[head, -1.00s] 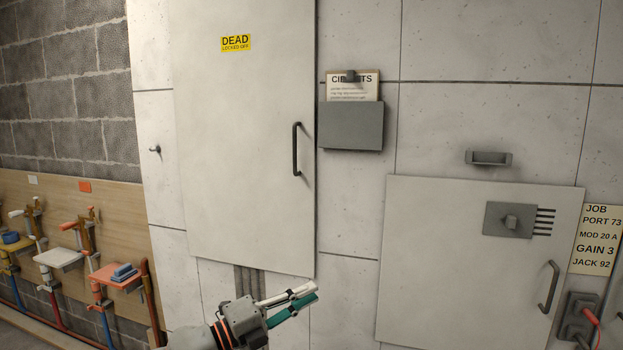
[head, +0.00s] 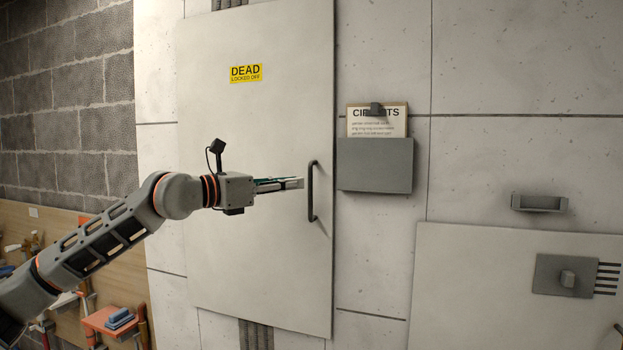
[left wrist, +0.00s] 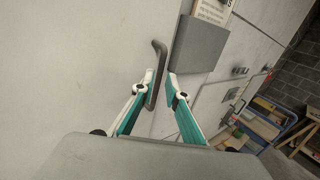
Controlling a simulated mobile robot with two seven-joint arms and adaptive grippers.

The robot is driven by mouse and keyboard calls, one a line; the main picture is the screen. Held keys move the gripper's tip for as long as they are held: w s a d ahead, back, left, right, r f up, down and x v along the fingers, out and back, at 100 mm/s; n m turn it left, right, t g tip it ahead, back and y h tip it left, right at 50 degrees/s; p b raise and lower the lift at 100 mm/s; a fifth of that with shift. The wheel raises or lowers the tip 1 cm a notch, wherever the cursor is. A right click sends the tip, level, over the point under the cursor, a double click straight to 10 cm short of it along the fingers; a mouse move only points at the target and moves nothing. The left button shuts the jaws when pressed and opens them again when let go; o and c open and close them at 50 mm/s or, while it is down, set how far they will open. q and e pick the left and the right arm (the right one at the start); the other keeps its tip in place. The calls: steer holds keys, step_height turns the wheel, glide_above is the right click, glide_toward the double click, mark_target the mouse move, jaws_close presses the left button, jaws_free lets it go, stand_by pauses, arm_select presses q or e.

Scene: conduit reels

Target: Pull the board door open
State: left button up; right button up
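The board door (head: 250,130) is a tall pale panel on the wall, shut, with a yellow "DEAD LOCKED OFF" label (head: 246,74). Its dark upright bar handle (head: 311,192) is near the right edge. My left gripper (head: 302,183) is raised at mid-handle height, its tips just left of the bar in the head view. In the left wrist view my left gripper (left wrist: 161,82) is open, and the handle (left wrist: 157,62) shows between the fingertips, close to the left finger. I cannot tell whether they touch. My right gripper is not in view.
A grey holder (head: 375,165) with a circuits sheet (head: 377,121) is on the wall right of the door. A lower panel (head: 470,270) and a small grey bracket (head: 540,203) are further right. A workbench board with tools (head: 110,318) stands at lower left.

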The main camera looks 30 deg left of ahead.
mark_target(306, 180)
arm_select(q)
steer(key=p+x, duration=0.1)
steer(key=x, duration=0.3)
steer(key=shift+w+d+r+p, duration=0.15)
steer(key=shift+w+p, duration=0.15)
steer(key=shift+p, duration=0.05)
steer(key=shift+w+d, duration=0.2)
steer(key=shift+w, duration=0.4)
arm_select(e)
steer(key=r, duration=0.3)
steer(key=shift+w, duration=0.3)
arm_select(q)
jaws_close()
steer(key=shift+f, duration=0.2)
